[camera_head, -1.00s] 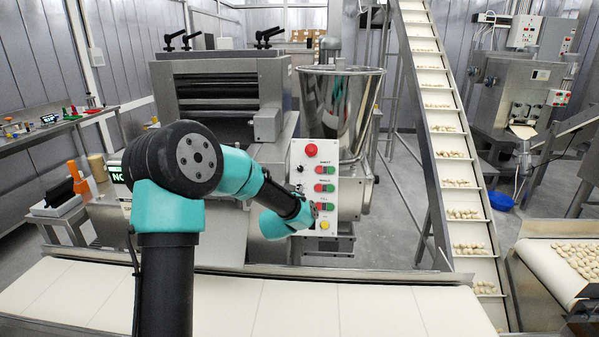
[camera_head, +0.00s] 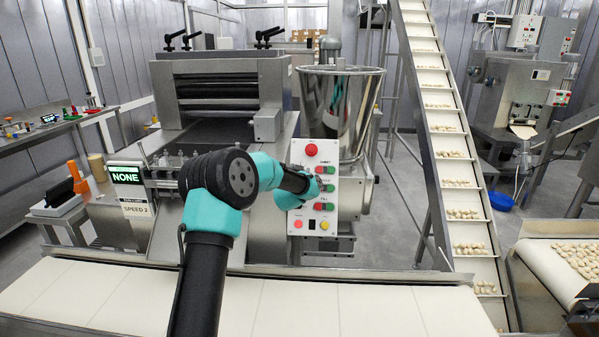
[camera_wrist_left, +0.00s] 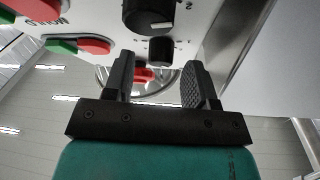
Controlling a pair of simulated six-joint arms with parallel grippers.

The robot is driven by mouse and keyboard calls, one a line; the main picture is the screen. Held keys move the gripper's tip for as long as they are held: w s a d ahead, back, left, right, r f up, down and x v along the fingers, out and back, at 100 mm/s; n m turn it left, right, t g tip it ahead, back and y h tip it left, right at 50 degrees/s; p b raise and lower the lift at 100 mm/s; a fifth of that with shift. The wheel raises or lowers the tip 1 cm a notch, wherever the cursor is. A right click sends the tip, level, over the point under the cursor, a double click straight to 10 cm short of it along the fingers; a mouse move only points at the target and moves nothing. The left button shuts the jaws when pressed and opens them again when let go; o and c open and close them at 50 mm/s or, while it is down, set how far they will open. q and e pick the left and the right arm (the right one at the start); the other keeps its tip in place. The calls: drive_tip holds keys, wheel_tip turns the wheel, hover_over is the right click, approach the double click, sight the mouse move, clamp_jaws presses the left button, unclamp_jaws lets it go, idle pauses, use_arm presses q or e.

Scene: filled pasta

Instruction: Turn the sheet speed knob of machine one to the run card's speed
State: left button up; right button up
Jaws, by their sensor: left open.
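The control panel (camera_head: 328,160) stands upright on the machine in the head view. My left gripper (camera_head: 310,187) is at its left part, and my arm hides the knobs there. In the left wrist view a large black knob (camera_wrist_left: 143,14) with a white pointer mark sits on the panel near a printed 2. A smaller black knob (camera_wrist_left: 160,50) shows just below it. My left gripper (camera_wrist_left: 157,80) is open, its fingers apart and empty, with the small knob between and beyond the tips in the picture. The run card (camera_head: 136,210) reads SPEED 2. My right gripper is not in view.
A red button (camera_head: 311,150) and several red and green buttons are on the panel. A lit display (camera_head: 127,176) reads NONE. A steel hopper (camera_head: 340,105) stands behind the panel. A pale belt (camera_head: 300,305) runs along the front.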

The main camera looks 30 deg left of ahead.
use_arm(q)
drive_tip(key=shift+w+a, duration=0.15)
drive_tip(key=shift+w, duration=0.3)
drive_tip(key=c, duration=0.9)
drive_tip(key=shift+n, duration=0.3)
drive_tip(key=shift+n+y, duration=0.6)
drive_tip(key=shift+n, duration=0.1)
drive_tip(key=o, duration=0.9)
